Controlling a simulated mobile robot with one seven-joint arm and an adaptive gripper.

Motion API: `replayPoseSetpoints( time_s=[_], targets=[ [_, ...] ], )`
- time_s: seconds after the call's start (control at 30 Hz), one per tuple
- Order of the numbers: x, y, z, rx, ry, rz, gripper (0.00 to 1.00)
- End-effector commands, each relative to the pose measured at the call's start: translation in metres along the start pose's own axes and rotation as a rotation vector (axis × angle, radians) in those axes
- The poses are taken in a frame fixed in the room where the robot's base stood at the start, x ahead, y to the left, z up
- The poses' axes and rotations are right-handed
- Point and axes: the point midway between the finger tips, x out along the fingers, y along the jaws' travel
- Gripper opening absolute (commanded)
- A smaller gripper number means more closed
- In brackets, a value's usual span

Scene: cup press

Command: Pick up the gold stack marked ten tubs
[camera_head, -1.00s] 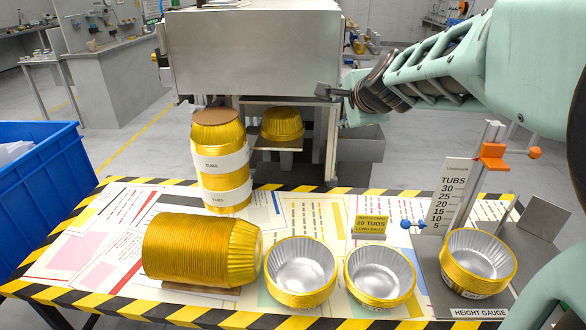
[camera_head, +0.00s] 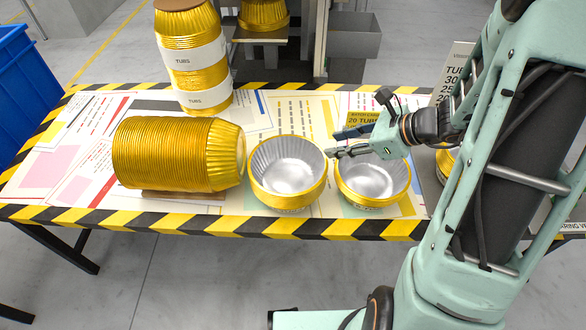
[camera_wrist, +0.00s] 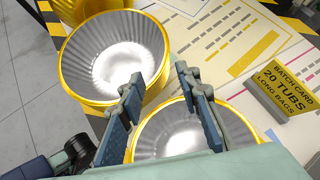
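Two short gold stacks with silver insides stand mouth-up on the table: a left one (camera_head: 287,172) and a right one (camera_head: 372,180). No readable ten mark shows on either. My gripper (camera_head: 337,144) is open and empty, above the far side of the right stack, pointing left. In the wrist view my gripper (camera_wrist: 165,105) has its two fingers apart, with the right stack (camera_wrist: 180,132) below and between them. The left stack (camera_wrist: 115,60) lies beyond the fingertips there. Another gold stack (camera_head: 445,162) is mostly hidden behind my arm.
A long gold stack (camera_head: 175,153) lies on its side at left, and a banded tall stack (camera_head: 192,60) stands behind it. A batch card (camera_wrist: 282,90) reading 20 tubs stands close by. The height gauge (camera_head: 455,65) is partly hidden by my arm.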

Motion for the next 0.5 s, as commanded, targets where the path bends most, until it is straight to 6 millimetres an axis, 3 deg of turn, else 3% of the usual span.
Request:
replayPoseSetpoints(
  time_s=[0.03, 0.3, 0.5],
  targets=[
    [0.003, 0.004, -0.008, 0.058, -0.048, -0.007, 0.31],
    [0.004, 0.008, -0.006, 0.187, -0.202, -0.045, 0.31],
    [0.032, 0.007, 0.0, 0.192, -0.213, -0.044, 0.31]
  ],
)
